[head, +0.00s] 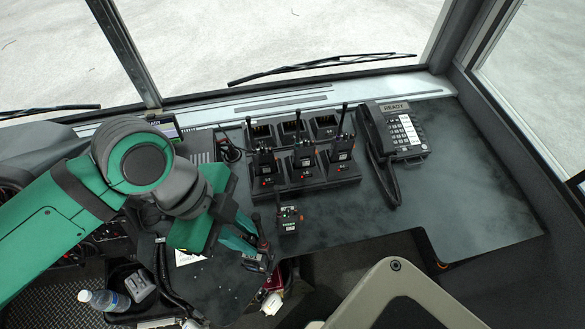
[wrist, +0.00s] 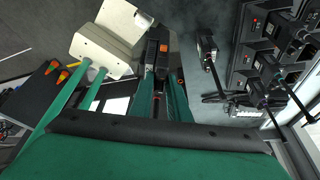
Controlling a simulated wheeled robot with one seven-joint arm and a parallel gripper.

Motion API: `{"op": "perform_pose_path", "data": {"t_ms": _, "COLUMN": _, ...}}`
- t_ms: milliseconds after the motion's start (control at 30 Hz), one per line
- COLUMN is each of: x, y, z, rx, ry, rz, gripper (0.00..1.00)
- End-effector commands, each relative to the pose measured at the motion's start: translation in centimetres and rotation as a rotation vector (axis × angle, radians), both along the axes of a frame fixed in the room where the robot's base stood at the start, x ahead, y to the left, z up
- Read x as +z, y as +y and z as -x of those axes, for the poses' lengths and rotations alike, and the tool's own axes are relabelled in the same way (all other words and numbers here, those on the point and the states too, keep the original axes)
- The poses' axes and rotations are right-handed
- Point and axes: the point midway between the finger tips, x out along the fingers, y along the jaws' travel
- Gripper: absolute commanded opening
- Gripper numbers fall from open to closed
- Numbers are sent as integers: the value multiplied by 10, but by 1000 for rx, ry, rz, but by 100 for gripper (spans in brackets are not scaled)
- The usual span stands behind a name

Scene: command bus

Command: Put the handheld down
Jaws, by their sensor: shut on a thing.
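My gripper (head: 253,243) is shut on a black handheld radio (head: 260,262) near the front edge of the dark desk (head: 470,205). In the wrist view the handheld (wrist: 158,50) sits between the green fingers of my gripper (wrist: 161,85). Whether it touches the desk I cannot tell. A second handheld (head: 288,221) with orange and green marks is on the desk, just right of the held one; it also shows in the wrist view (wrist: 207,46). Several charger slots fill a black charging rack (head: 330,183); three radios with antennas stand in its front row.
A black desk phone (head: 400,133) with a corded handset stands right of the rack. The desk to its right is clear. A beige seat (head: 385,290) is in front of the desk. A water bottle (head: 104,300) lies at the lower left. The windscreen is behind.

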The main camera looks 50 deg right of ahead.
Motion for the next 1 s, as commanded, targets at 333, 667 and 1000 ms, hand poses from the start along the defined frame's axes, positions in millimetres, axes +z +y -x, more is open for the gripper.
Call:
{"op": "perform_pose_path", "data": {"t_ms": 333, "x": -9, "y": -4, "z": -21, "rx": 10, "ry": 2, "rz": 2, "gripper": 0}}
{"op": "perform_pose_path", "data": {"t_ms": 667, "x": -40, "y": -24, "z": -87, "rx": 6, "ry": 3, "rz": 1, "gripper": 0}}
{"op": "perform_pose_path", "data": {"t_ms": 1000, "x": -86, "y": -35, "z": -123, "rx": 4, "ry": 1, "rz": 1, "gripper": 0}}
